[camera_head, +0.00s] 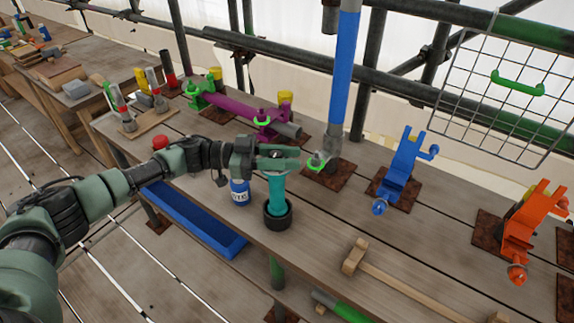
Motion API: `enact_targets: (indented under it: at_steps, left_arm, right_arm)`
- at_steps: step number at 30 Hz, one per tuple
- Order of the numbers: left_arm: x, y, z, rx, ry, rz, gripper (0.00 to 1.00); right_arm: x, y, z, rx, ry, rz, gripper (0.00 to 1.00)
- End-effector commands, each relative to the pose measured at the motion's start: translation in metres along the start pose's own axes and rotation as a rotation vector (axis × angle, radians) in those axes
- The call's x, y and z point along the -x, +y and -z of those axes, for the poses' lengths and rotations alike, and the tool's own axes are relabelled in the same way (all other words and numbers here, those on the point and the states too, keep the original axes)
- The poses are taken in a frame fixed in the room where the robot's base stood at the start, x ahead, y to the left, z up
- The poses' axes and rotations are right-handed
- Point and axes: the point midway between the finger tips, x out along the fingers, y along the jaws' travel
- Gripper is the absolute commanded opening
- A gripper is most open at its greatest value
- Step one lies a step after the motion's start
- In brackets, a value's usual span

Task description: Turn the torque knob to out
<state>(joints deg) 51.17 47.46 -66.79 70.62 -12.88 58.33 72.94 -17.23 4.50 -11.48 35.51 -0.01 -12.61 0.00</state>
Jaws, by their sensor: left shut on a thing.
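My left gripper (282,160) comes in from the left over the workbench. It is shut on the top of an upright teal cylinder (276,192), whose lower end sits in a black round base (277,216). The gripper hides the top of the cylinder, so I cannot tell whether that part is the torque knob. No knob marking or "out" label is readable. My right gripper is not in view.
A blue can (240,192) stands just left of the cylinder. A wooden mallet (405,285) lies at the front. Blue (400,170) and orange (525,225) clamp stands are at right. A blue pole (343,75) rises behind. A blue trough (195,222) hangs at the front edge.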

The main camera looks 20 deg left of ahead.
Motion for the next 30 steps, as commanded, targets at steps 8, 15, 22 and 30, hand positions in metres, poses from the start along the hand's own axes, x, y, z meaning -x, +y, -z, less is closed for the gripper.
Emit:
enact_targets:
  at_steps: [8,15,22,30]
  left_arm:
    - [-0.001,0.005,-0.007,-0.004,0.003,-0.223,0.00]
    - [0.000,0.009,-0.004,-0.002,0.003,-0.350,0.00]
    - [0.001,0.012,-0.001,-0.001,0.003,-0.408,0.00]
    - [0.001,0.013,0.000,0.000,0.003,-0.421,0.00]
  right_arm:
    - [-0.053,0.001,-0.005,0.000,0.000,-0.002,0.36]
    - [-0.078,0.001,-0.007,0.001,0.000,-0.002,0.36]
    - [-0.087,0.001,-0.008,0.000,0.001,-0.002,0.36]
    - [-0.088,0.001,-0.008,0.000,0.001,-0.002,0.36]
